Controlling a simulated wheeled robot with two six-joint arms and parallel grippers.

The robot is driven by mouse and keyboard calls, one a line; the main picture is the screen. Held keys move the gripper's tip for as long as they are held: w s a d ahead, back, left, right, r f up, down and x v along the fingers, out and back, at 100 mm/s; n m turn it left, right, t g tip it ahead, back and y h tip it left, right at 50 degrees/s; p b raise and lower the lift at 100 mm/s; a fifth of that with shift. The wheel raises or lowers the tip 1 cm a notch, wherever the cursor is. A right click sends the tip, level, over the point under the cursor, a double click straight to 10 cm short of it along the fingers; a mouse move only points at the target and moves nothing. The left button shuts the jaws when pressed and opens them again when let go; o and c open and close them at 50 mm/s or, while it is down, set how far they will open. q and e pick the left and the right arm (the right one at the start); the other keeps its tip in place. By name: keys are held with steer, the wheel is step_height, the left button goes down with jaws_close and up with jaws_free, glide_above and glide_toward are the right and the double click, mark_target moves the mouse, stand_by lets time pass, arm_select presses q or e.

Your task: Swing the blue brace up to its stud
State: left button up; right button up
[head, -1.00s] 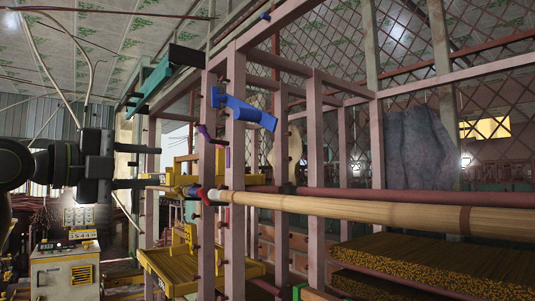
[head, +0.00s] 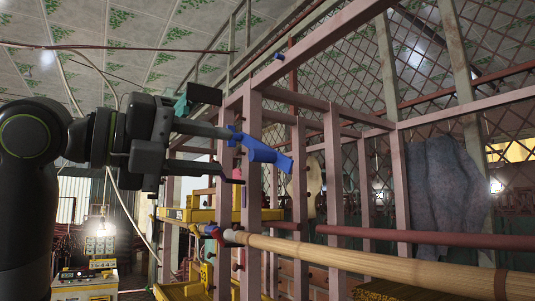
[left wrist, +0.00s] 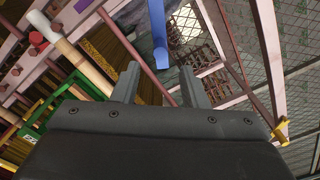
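The blue brace (head: 265,152) is on the pink frame, its left end at an upright post and its body sloping down to the right. A small blue stud (head: 278,57) sits on the upper rail, above the brace. My left gripper (head: 236,157) is open and empty, its fingers pointing right toward the post by the brace. In the left wrist view, one end of the blue brace (left wrist: 159,38) shows between or just beyond the spread fingertips (left wrist: 159,70); I cannot tell whether they touch it. My right gripper is not in view.
Upright pink posts (head: 251,200) stand close beside my left fingers. A long pale pole (head: 380,262) and a dark red bar (head: 430,238) run across below the brace. A yellow-framed tray (head: 200,214) is under the gripper. A control box (head: 85,283) stands at lower left.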

mark_target(274, 158)
arm_select(q)
steer(key=p+x, duration=0.1)
steer(key=x, duration=0.9)
steer(key=shift+a, duration=0.1)
steer(key=shift+c, duration=0.4)
jaws_close()
